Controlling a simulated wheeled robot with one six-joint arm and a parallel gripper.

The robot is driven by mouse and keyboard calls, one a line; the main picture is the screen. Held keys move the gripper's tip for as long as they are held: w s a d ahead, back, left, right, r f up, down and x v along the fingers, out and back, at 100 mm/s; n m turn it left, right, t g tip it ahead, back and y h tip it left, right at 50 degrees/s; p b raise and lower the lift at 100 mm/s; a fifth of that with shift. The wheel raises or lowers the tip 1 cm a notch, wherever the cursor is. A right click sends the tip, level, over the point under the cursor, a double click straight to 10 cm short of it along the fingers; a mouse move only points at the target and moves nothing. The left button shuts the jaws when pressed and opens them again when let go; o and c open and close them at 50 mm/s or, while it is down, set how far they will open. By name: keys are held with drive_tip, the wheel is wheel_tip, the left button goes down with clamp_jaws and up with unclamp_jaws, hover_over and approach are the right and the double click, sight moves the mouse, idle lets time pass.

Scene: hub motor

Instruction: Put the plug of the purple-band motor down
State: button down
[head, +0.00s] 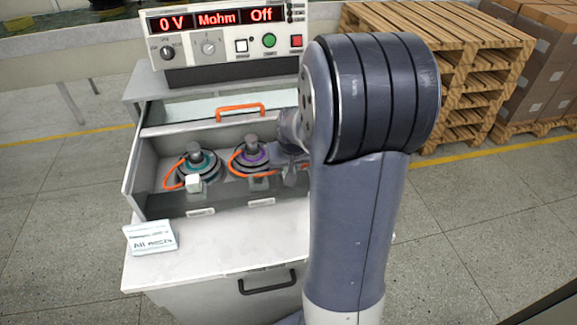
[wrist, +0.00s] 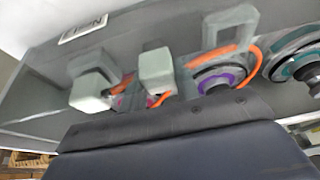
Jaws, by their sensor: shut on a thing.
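The purple-band motor (head: 252,155) sits in the open drawer, right of the teal-band motor (head: 196,160). Its orange cable runs right towards my gripper (head: 290,174), which is low in the drawer and partly hidden by my arm. My gripper is shut on the plug of the purple-band motor; the plug itself is not clear in the head view. Which block is the plug is hard to tell.
A white plug (head: 193,183) stands in front of the teal-band motor. A tester (head: 225,40) reads 0 V and Off. A label card (head: 151,238) lies on the clear front worktop (head: 230,245). Pallets (head: 480,80) stand right.

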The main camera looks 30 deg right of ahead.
drive_tip(key=shift+f, duration=0.25)
drive_tip(key=c, duration=1.1)
unclamp_jaws()
drive_tip(key=shift+r, duration=0.1)
drive_tip(key=shift+o, duration=0.2)
drive_tip(key=shift+s+r, duration=0.1)
drive_tip(key=shift+r, duration=0.35)
drive_tip(key=p+v, duration=0.1)
drive_tip(key=v, duration=1)
drive_tip(key=shift+r, duration=0.2)
drive_tip(key=shift+s+f, duration=0.1)
